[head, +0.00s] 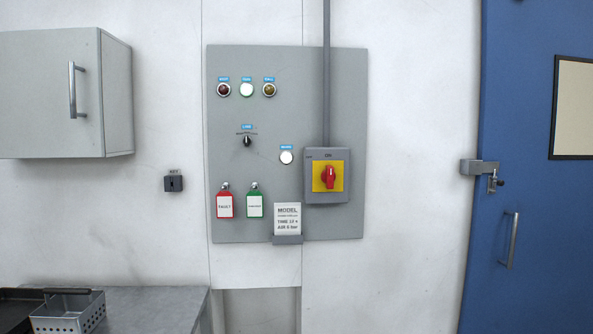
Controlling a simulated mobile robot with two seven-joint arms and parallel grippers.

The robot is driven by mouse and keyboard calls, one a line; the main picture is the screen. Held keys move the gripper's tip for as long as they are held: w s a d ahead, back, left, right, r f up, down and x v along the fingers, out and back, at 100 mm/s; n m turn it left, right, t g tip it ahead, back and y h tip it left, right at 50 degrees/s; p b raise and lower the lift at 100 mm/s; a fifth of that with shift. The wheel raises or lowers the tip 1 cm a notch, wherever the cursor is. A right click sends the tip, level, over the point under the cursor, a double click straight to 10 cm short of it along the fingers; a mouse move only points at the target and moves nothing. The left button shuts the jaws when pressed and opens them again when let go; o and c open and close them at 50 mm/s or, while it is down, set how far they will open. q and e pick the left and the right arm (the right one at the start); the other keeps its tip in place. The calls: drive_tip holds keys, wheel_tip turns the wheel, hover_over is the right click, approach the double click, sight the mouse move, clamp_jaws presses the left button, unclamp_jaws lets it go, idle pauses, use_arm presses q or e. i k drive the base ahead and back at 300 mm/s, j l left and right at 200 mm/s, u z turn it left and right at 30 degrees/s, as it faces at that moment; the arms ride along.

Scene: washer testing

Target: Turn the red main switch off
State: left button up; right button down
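The red main switch (329,177) is a rotary handle on a yellow plate (318,185), set in a grey box (345,198) at the lower right of the grey control panel (225,130). The handle stands roughly upright, pointing toward a small label above the plate that seems to read ON. Another label, too small to read surely, sits at the box's upper left. Neither of my grippers shows in the head view.
The panel also has three lamps, a black selector knob (247,141), a white button (286,157), red and green tags and a card holder (287,239). A wall cabinet (50,95) and worktop (150,304) are left, a blue door (520,200) right.

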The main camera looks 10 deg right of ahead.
sight(328, 176)
drive_tip(key=i+l+u, duration=0.25)
drive_tip(key=l, duration=0.35)
drive_tip(key=i+l+u, duration=0.1)
drive_tip(key=i+l, duration=0.2)
drive_tip(key=i+l+u, duration=0.15)
drive_tip(key=l, duration=0.2)
drive_tip(key=i+l+u, duration=0.1)
drive_tip(key=l, duration=0.25)
drive_tip(key=i+l+u, duration=0.1)
drive_tip(key=l, duration=0.25)
drive_tip(key=i, duration=0.05)
